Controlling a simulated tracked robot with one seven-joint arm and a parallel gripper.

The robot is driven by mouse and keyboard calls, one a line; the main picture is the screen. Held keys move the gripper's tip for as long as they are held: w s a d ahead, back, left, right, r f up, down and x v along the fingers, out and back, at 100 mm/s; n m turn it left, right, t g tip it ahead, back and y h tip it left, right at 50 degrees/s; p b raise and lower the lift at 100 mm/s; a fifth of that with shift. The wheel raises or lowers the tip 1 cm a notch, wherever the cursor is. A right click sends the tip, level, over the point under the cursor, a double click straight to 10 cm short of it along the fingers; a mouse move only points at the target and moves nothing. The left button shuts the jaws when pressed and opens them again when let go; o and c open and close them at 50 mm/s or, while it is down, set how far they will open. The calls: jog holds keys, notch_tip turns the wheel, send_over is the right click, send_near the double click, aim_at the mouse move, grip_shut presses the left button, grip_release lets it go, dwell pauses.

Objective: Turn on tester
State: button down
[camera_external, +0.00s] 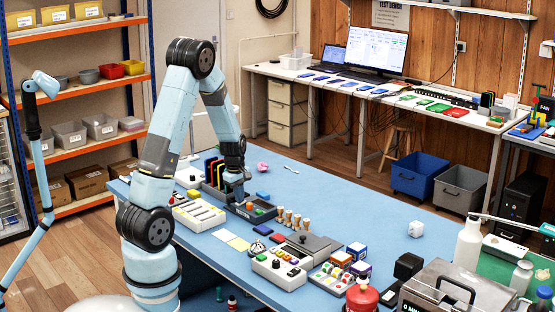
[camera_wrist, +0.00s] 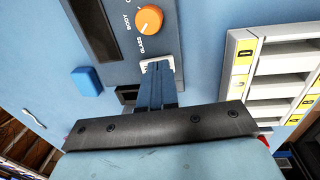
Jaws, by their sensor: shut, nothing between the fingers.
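The tester (camera_wrist: 118,52) is a blue-grey box with an orange knob (camera_wrist: 149,19) marked GLASS and BODY and a dark slot or display (camera_wrist: 93,28), seen in the wrist view. A small white switch (camera_wrist: 152,65) sits at its near edge. My gripper (camera_wrist: 157,72) is shut and empty, with its fingertips at the switch and hiding part of it. I cannot tell whether they touch it or which way it is set. In the external view my gripper (camera_external: 238,200) points down at the left end of the tester (camera_external: 262,213) on the blue table.
A white sorting tray (camera_wrist: 236,75) with yellow labels lies right of my gripper in the wrist view. A blue block (camera_wrist: 87,80) lies left of the tester. In the external view, a rack (camera_external: 213,187), wooden-handled tools (camera_external: 288,217) and a button box (camera_external: 279,268) stand nearby.

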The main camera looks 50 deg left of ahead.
jog(key=shift+r, duration=0.1)
notch_tip(320, 180, up, 14)
jog(key=s, duration=0.2)
jog(key=shift+f, duration=0.2)
jog(key=shift+w, duration=0.15)
dwell(0.4)
jog(key=shift+w+a+r, duration=0.1)
jog(key=shift+w, duration=0.5)
jog(key=f, duration=0.4)
jog(key=w+f, duration=0.1)
jog(key=f, duration=0.4)
jog(key=w+f, duration=0.1)
jog(key=f, duration=0.4)
